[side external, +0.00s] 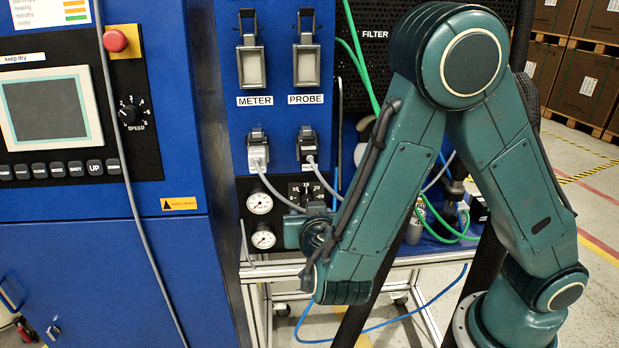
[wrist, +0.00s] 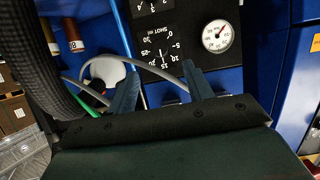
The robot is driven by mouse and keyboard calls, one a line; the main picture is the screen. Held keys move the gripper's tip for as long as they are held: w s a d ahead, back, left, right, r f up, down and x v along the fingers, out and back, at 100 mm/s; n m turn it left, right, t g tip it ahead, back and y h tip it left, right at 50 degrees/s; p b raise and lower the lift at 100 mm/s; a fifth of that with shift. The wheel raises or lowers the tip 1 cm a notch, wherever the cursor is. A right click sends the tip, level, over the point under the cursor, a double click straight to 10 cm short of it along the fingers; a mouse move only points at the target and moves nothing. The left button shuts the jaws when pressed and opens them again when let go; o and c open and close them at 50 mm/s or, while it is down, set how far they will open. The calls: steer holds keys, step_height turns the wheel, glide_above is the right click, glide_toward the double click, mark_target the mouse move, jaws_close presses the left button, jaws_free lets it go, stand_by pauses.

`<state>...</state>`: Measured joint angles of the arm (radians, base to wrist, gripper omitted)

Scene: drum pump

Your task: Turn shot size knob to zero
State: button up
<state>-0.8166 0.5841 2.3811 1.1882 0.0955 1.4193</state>
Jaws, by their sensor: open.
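The shot size knob (wrist: 163,56) is a small dark knob with a pale pointer line, on a black panel marked "SHOT ml". Its numbered scale appears upside down in the wrist view, and I cannot read the setting surely. In the side view the shot dial (side external: 307,191) is small, right of the upper gauge and partly hidden by a cable and my arm. My gripper (wrist: 160,70) is open, its two blue-grey fingers apart and pointing at the panel, one to each side of the knob in the picture. I cannot tell whether they touch anything.
Two pressure gauges (side external: 260,203) sit left of the dial. A grey cable (wrist: 165,74) crosses close to the fingers. Plugged connectors (side external: 258,155) hang above the panel. A separate speed knob (side external: 130,113) is on the left cabinet. A white rounded object (wrist: 104,72) is beside the panel.

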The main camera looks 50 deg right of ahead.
steer(key=x, duration=0.9)
steer(key=shift+w+d+f, duration=0.15)
steer(key=shift+w+d, duration=0.05)
steer(key=c, duration=1)
